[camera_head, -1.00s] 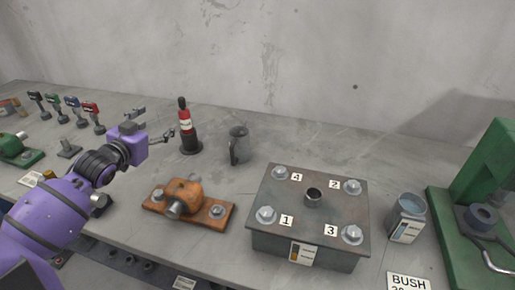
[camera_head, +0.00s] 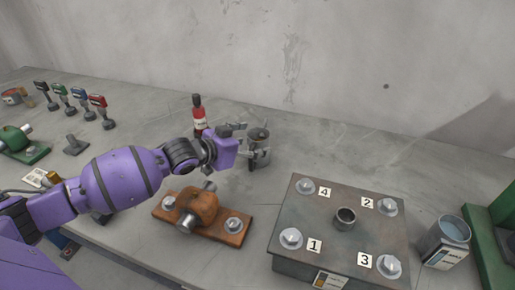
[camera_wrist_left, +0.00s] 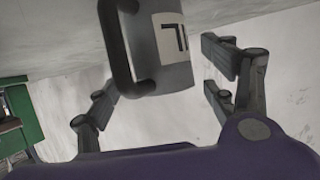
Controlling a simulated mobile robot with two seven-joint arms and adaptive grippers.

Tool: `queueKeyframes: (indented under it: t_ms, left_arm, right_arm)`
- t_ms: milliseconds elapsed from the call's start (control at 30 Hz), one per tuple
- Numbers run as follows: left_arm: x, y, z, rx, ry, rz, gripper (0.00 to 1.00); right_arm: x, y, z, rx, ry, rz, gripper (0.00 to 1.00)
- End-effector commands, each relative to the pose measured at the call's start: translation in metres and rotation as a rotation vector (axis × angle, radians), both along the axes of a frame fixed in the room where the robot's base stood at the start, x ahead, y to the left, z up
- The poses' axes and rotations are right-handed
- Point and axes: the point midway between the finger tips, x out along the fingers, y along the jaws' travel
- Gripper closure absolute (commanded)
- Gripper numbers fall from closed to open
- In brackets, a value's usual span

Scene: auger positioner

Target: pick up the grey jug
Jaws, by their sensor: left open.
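The grey jug (camera_head: 260,150) stands on the bench behind the orange block, partly hidden by my left gripper in the head view. In the left wrist view the jug (camera_wrist_left: 160,50) shows its dark handle and a white label, and its body lies ahead of and between the open fingers. My left gripper (camera_head: 250,141) is open at the jug's near left side. In the wrist view its fingers (camera_wrist_left: 160,85) stand apart on both sides of the jug, and neither clearly touches it. My right gripper is not in view.
A red-labelled bottle (camera_head: 199,115) stands left of the jug, close behind my left gripper. An orange block on a base (camera_head: 203,212) sits in front. A metal box with numbered bolts (camera_head: 345,218) and a grey cup (camera_head: 446,240) are at right. The bench behind the jug is clear.

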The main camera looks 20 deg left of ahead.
Motion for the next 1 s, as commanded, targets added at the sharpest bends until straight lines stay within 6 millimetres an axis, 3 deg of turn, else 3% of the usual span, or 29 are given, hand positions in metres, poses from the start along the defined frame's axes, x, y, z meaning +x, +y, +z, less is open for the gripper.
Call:
queueKeyframes:
  t_ms: [200,500,900,1000]
  left_arm:
    - [0.026,-0.01,-0.008,0.0,0.0,0.001,0.23]
    - [0.029,-0.012,-0.01,0.0,-0.001,0.0,0.25]
    - [0.029,-0.011,-0.01,0.001,-0.001,0.001,0.77]
    - [0.029,-0.012,-0.008,-0.001,-0.004,0.0,0.86]
  right_arm:
    - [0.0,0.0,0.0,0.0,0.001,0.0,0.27]
    - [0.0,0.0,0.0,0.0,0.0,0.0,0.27]
    - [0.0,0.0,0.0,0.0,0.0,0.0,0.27]
    - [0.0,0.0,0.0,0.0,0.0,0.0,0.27]
